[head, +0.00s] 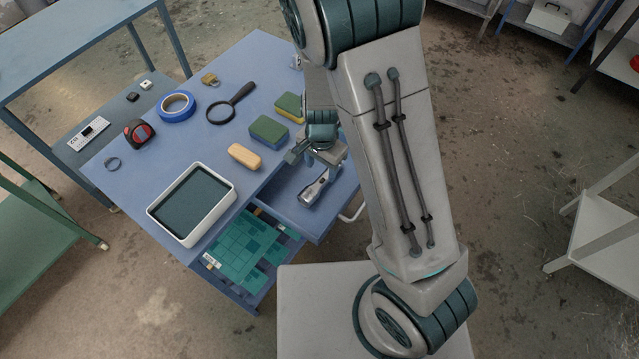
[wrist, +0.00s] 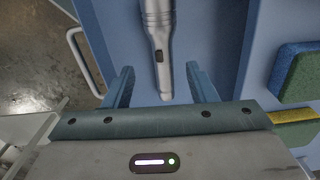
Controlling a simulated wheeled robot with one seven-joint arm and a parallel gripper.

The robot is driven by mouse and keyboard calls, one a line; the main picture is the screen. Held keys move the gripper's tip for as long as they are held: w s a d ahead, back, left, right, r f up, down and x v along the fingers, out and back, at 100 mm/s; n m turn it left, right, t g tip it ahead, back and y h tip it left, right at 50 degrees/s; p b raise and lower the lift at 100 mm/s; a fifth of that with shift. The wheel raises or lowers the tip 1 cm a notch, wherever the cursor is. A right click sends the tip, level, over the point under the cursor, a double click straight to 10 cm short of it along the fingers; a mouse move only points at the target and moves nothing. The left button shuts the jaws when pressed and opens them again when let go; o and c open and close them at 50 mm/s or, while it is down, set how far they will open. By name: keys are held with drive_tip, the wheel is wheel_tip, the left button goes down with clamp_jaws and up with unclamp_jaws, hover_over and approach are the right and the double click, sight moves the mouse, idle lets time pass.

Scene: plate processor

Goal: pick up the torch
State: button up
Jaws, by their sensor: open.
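The torch (head: 315,188) is silver-grey with a dark switch and lies in an open blue drawer (head: 335,200) at the right of the table. In the wrist view the torch (wrist: 158,45) points away from me, with its narrow tail end close to the fingers. My gripper (wrist: 161,82) is open and empty, with one finger to each side of the line of the torch. The torch's head end is cut off at the top of the wrist view. In the head view my gripper (head: 308,160) is just behind the torch, partly hidden by my arm.
A white-rimmed tray (head: 233,185) stands near the front edge. A second open drawer (head: 262,280) holds green boards. The drawer's walls (wrist: 245,45) stand beside the torch.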

sight(319, 182)
drive_tip(key=shift+a+f, duration=0.15)
drive_tip(key=shift+f, duration=1.5)
drive_tip(key=shift+a+f, duration=0.1)
drive_tip(key=shift+f, duration=1.5)
clamp_jaws()
